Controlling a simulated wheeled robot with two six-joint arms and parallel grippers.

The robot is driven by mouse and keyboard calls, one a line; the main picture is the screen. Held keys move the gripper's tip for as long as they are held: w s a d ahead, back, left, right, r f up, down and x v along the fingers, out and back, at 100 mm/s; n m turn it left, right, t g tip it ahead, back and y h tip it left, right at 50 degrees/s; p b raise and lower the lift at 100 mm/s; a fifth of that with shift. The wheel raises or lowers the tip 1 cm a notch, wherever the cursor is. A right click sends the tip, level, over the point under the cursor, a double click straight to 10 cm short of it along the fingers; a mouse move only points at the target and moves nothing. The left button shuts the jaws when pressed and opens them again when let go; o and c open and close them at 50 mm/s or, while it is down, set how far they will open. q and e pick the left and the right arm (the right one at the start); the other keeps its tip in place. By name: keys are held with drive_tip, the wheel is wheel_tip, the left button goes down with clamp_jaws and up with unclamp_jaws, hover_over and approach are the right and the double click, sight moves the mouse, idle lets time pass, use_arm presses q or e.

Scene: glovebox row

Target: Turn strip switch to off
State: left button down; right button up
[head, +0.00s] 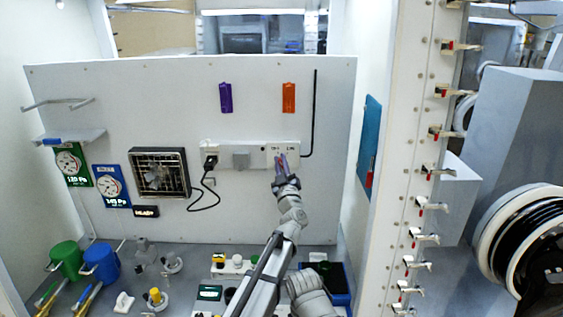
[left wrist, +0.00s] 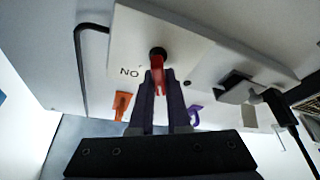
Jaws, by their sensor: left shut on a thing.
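The white power strip (head: 255,149) is fixed on the upright back panel, with a black plug at its left end and a grey block in its middle. The strip switch is a red lever (left wrist: 158,66) on a dark round pivot in the left wrist view, beside lettering that reads "NO" in that view. My left gripper (head: 281,163) is at the right end of the strip. In the left wrist view, its purple-grey fingers (left wrist: 158,85) are closed on the red lever. The fingers hide most of the switch in the head view.
A purple tag (head: 225,98) and an orange tag (head: 289,98) hang above the strip. A fan (head: 160,173) and a black cord (head: 205,200) are to its left. Green and blue mugs (head: 101,262) and small items stand on the floor below. A black rod (head: 315,105) runs down the panel's right.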

use_arm(q)
drive_tip(key=shift+n+y, duration=0.4)
drive_tip(key=shift+n, duration=0.2)
use_arm(e)
drive_tip(key=shift+r, duration=0.1)
use_arm(q)
drive_tip(key=c, duration=0.9)
unclamp_jaws()
drive_tip(key=shift+a+f, duration=0.1)
drive_tip(key=shift+a, duration=0.05)
